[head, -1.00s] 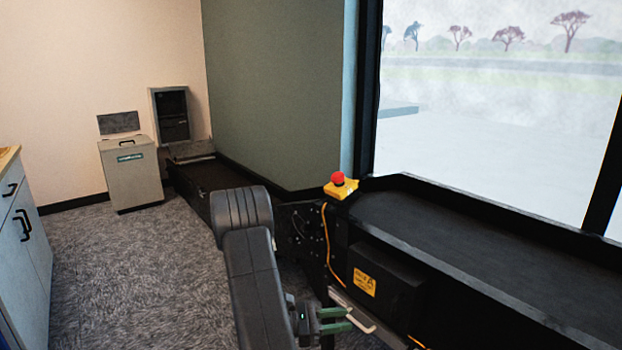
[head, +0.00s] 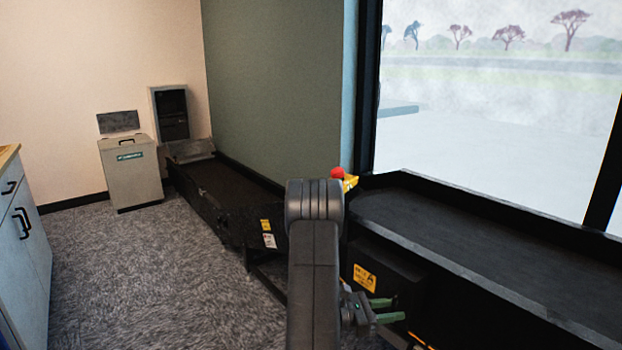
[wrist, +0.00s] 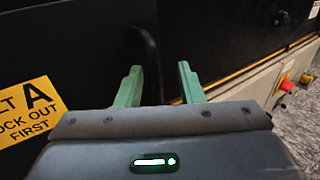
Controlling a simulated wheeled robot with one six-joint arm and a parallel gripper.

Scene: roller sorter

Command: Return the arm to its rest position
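My gripper (head: 384,311) shows low in the head view, to the right of my dark arm, in front of the conveyor's black side. Its two green fingers stand apart. In the wrist view my gripper (wrist: 158,85) also has its fingers apart, with nothing between them. Behind them is a dark panel (wrist: 85,45) with a yellow lock-out label (wrist: 28,110) on the left. My arm (head: 313,270) rises upright in the middle of the head view and hides part of the conveyor corner.
The black conveyor (head: 450,235) runs along the window on the right. A second conveyor stretch (head: 225,190) runs to the back. A grey bin (head: 132,175) and cabinet (head: 22,225) stand left. Carpet (head: 150,270) is clear.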

